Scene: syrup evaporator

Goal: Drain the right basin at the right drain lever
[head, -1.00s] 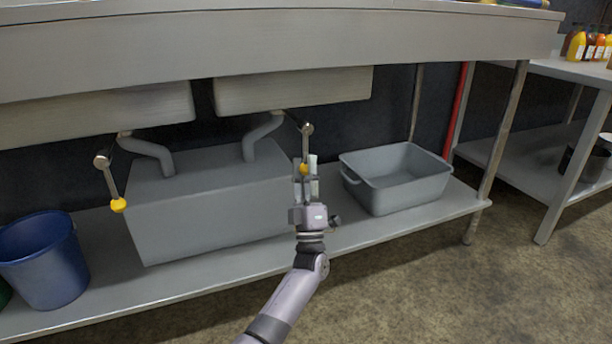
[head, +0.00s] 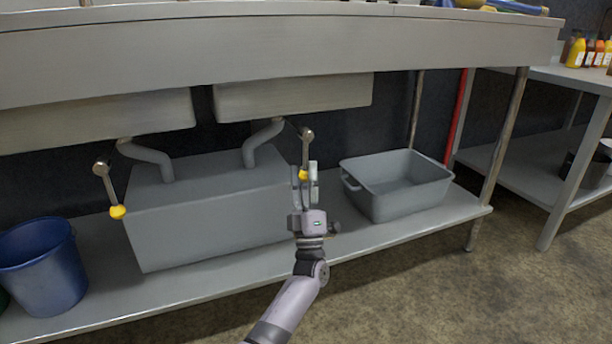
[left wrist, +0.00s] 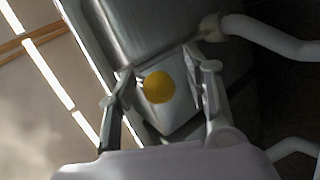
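The right drain lever (head: 306,148) hangs down below the right basin (head: 300,97), its yellow knob (head: 303,175) at the lower end. My left gripper (head: 305,174) is at this knob, with its fingers pointing up. In the left wrist view the yellow knob (left wrist: 159,87) shows between the two spread fingers (left wrist: 163,72), with a gap seen on each side. Whether a finger touches it I cannot tell. A grey drain pipe (head: 262,138) runs from the right basin down to a grey box. My right gripper is not in view.
The left lever (head: 109,187) also hangs with a yellow knob. The grey box (head: 210,215) stands behind my gripper. A grey tub (head: 400,205) sits to its right on the lower shelf, and a blue bucket (head: 42,270) stands at the far left.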

